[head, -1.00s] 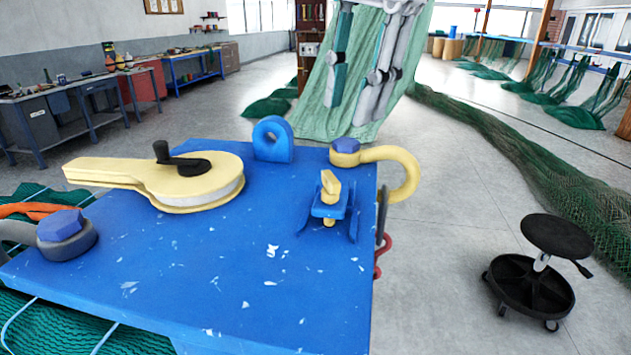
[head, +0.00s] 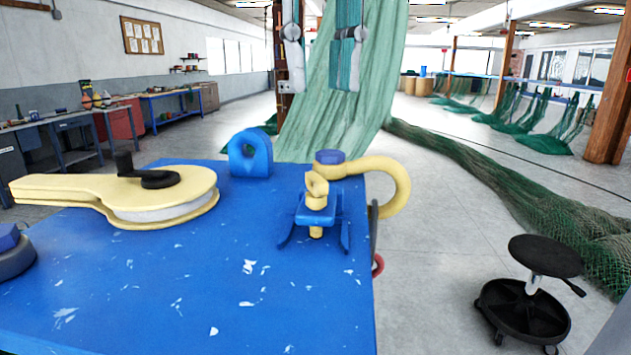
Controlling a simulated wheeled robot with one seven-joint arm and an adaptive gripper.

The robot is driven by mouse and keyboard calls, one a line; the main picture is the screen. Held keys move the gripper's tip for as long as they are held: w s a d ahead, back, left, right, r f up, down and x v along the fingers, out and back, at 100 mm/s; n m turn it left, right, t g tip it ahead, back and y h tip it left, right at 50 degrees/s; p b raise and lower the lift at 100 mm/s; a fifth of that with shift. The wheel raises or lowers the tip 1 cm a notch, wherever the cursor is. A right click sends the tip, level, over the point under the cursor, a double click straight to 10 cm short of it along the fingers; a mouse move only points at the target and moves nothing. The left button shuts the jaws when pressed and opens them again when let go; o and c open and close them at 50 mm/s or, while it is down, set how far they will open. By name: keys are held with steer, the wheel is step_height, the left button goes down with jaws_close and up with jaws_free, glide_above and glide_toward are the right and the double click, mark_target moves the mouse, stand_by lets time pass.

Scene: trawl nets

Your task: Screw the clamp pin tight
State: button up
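A short yellow end of the pin shows under the bracket's plate. How deep the thread sits is hidden.
A yellow shackle (head: 400,190) with a blue bolt head (head: 330,156) sticks out past the worktop's right edge. A blue eye lug (head: 250,154) and a yellow block with a black crank (head: 160,178) stand left. A black stool (head: 530,285) is right.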

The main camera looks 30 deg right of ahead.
mark_target(321, 180)
step_height(321, 180, down, 11)
steer(key=b, duration=0.4)
jaws_close()
